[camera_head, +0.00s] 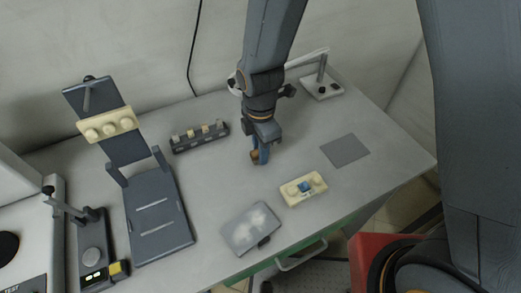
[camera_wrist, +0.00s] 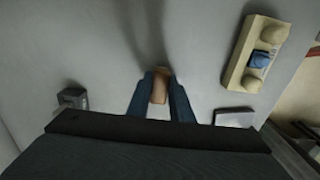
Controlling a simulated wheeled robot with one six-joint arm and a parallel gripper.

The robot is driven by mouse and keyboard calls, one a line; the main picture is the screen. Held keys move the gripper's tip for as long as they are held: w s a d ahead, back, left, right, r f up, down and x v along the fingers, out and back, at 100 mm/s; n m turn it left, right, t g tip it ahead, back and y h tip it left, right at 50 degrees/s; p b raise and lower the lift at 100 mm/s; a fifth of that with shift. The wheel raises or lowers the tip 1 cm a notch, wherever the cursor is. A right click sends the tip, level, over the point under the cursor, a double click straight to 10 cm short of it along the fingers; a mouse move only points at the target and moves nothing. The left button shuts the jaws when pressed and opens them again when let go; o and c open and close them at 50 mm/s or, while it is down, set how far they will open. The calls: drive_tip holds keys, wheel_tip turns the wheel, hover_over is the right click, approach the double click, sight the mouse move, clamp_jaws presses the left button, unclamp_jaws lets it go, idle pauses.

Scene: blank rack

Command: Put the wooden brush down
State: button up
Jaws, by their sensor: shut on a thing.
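My gripper (camera_head: 260,156) points down over the middle of the grey table (camera_head: 225,165). Its blue fingers are shut on the wooden brush (camera_head: 254,155), of which only a small brown part shows in the head view. In the wrist view the brush (camera_wrist: 160,86) is a tan block between the two fingertips (camera_wrist: 161,92). The rest of the brush is hidden by the fingers. I cannot tell whether the brush touches the table.
A cream block with a blue piece (camera_head: 304,188) lies right of my gripper, and a flat grey square (camera_head: 345,150) beyond it. A grey case (camera_head: 251,229) is near the front edge. A dark rack (camera_head: 199,137) and a dark stand (camera_head: 158,215) are left. Bare table surrounds my gripper.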

drive_tip(key=shift+f, duration=0.1)
drive_tip(key=o, duration=0.9)
wheel_tip(320, 180, up, 12)
drive_tip(key=shift+r+b, duration=0.15)
drive_tip(key=shift+b, duration=0.9)
drive_tip(key=shift+s+d+f+m+t, duration=0.15)
drive_tip(key=shift+s+d+m, duration=0.3)
drive_tip(key=shift+d+m, duration=3.6)
drive_tip(key=shift+s+d+f+m+t, duration=0.2)
drive_tip(key=shift+s+d+m, duration=0.25)
drive_tip(key=shift+d+m, duration=3.6)
drive_tip(key=shift+s+d+f+m+t, duration=0.15)
drive_tip(key=shift+s+d+m, duration=0.3)
drive_tip(key=shift+d+m, duration=3.55)
drive_tip(key=shift+a, duration=0.1)
